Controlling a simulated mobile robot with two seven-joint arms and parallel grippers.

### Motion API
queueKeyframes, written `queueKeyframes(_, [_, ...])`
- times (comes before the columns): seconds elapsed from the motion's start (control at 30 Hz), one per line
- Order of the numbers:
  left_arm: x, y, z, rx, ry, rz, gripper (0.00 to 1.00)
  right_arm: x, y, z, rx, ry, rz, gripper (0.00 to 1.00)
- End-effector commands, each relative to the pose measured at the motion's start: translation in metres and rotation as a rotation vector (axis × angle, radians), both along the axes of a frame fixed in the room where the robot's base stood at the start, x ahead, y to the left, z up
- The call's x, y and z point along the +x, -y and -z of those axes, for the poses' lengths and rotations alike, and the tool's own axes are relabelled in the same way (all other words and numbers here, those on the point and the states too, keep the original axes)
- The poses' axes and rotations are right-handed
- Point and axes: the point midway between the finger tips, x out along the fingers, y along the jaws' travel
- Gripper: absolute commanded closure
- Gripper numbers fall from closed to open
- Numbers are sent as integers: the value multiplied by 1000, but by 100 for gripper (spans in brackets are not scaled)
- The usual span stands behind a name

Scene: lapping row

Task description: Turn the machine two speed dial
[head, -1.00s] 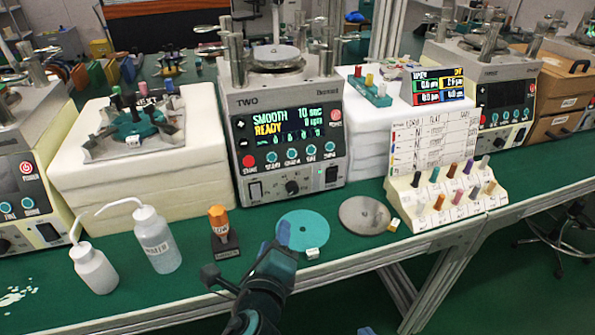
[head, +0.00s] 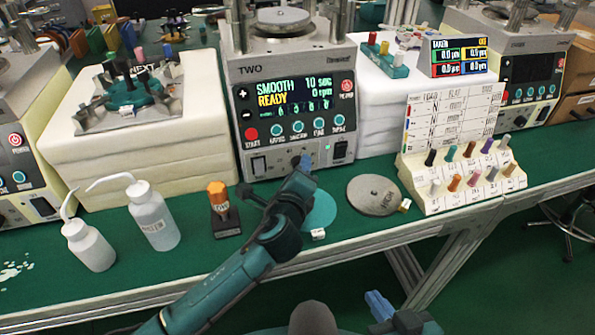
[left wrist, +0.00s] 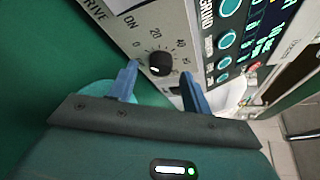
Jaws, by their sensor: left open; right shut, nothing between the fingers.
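Machine two (head: 258,70) stands at the back middle of the bench, its screen reading SMOOTH, 10 sec, READY, 0 rpm. Its black speed dial (left wrist: 160,62) shows in the left wrist view, with a white pointer mark and a numbered scale around it. My left gripper (left wrist: 158,76) is open, one blue finger to each side of the dial, near the panel. I cannot tell whether the tips reach around the dial. In the head view my left gripper (head: 304,165) covers much of the dial. My right gripper (head: 380,305) is shut and empty at the bottom, away from the machine.
A teal disc (head: 322,212) and a grey disc (head: 374,195) lie in front of the machine. An orange-topped stamp (head: 220,208) and two wash bottles (head: 152,218) stand left. A rack of coloured pegs (head: 445,195) stands right. White foam blocks (head: 140,155) flank the machine.

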Motion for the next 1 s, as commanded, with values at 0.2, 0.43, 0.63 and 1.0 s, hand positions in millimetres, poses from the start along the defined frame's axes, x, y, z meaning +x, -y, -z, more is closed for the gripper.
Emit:
queueKeyframes(0.2, [13, 1, 3, 0, 0, 0, 51, -1, 1, -1, 1, 7, 2, 100])
queueKeyframes(0.43, [14, 1, 3, 0, 0, 0, 51, -1, 1, -2, 1, 9, 3, 100])
queueKeyframes(0.63, [13, 1, 3, 0, 0, 0, 66, -1, 1, -2, 0, 9, 4, 100])
queueKeyframes(1.0, [13, 1, 3, 0, 0, 0, 96, -1, 2, -1, 0, 9, 5, 100])
